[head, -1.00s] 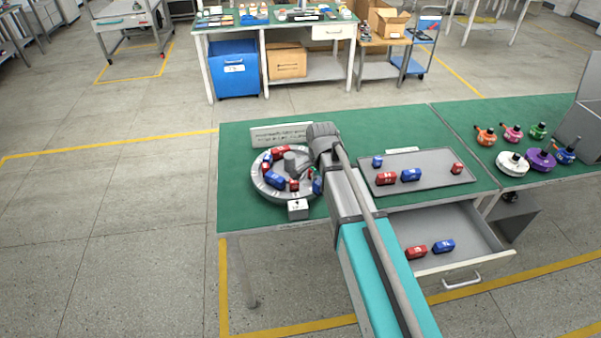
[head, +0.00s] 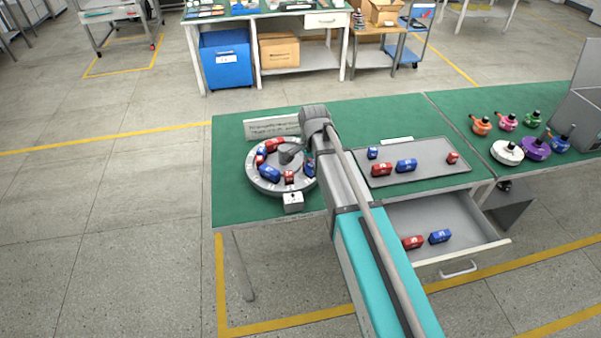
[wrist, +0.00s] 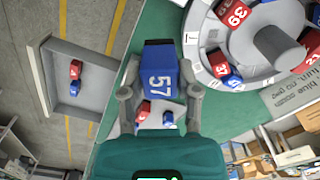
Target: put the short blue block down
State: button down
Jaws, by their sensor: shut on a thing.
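My gripper (wrist: 160,98) is shut on a blue block (wrist: 160,72) marked 57, one finger on each side of it. In the head view this block (head: 309,168) shows as a small blue patch at the hub's right side, partly hidden by my arm. The round grey hub (head: 252,178) carries several red and blue blocks around a central post. It also shows at the upper right of the wrist view (wrist: 192,50), beside the held block. I cannot tell whether the held block touches the hub or table.
A grey tray (head: 432,174) right of my arm holds red and blue blocks. Below it, an open drawer (head: 465,220) holds one red and one blue block. A white box (head: 293,202) stands at the hub's front.

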jog(key=w+a+f+b, duration=0.1)
jog(key=w+f+b, duration=0.1)
jog(key=w, duration=0.1)
jog(key=w+a+f+b, duration=0.1)
jog(key=w+f+b, duration=0.1)
jog(key=w+f, duration=0.1)
jog(key=w+a+f+b, duration=0.2)
jog(key=w+b, duration=0.1)
jog(key=shift+f, duration=0.3)
jog(key=shift+w+a+f+b, duration=0.15)
jog(key=shift+w+f+b, duration=0.3)
jog(key=shift+f+b, duration=0.25)
jog(key=shift+s+f+b, duration=0.1)
jog(key=shift+f+b, duration=1.2)
jog(key=shift+f, duration=0.15)
jog(key=shift+c, duration=1.7)
grip_release()
